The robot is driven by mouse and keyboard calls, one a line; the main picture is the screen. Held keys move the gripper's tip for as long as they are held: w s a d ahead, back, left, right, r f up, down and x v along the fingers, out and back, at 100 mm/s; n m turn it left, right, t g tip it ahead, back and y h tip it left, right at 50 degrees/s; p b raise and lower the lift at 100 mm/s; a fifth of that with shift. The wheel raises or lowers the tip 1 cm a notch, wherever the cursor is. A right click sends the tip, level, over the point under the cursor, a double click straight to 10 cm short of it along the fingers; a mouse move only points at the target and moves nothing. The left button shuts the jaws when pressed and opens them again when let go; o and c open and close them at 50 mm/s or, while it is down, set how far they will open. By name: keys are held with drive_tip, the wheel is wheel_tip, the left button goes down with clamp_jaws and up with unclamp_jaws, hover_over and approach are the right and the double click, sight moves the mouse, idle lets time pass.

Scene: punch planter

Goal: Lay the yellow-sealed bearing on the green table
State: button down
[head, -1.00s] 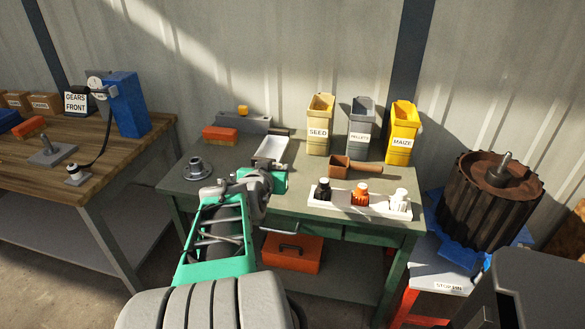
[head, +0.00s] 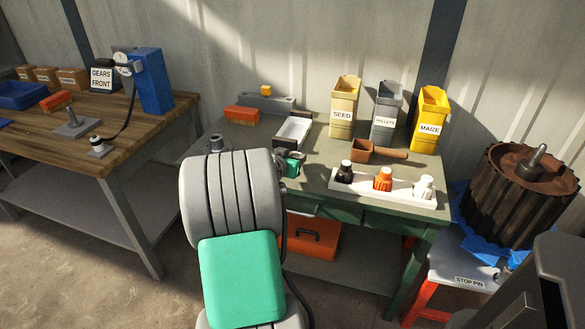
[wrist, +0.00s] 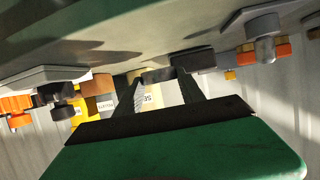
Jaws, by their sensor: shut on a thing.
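My gripper (wrist: 158,84) shows in the wrist view, its two dark fingers shut on a small dark grey thing (wrist: 158,75) at their tips. It may be the bearing; no yellow seal shows on it. The green table (head: 325,165) stands ahead of me in the head view. Its top (wrist: 150,25) runs along the upper part of the wrist view, which is upside down. The held thing looks close to the tabletop, but I cannot tell whether they touch.
A grey flanged hub (head: 215,143) stands at the table's left, a white tray (head: 293,132) nearer the middle. A white rack (head: 385,186) with several capped bottles lies along the front right. A brown scoop (head: 375,152) and bins, including the yellow maize bin (head: 428,118), stand behind it.

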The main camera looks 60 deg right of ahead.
drive_tip(key=shift+f+b, duration=0.3)
drive_tip(key=shift+f, duration=1.25)
drive_tip(key=shift+f, duration=0.25)
drive_tip(key=c, duration=0.7)
unclamp_jaws()
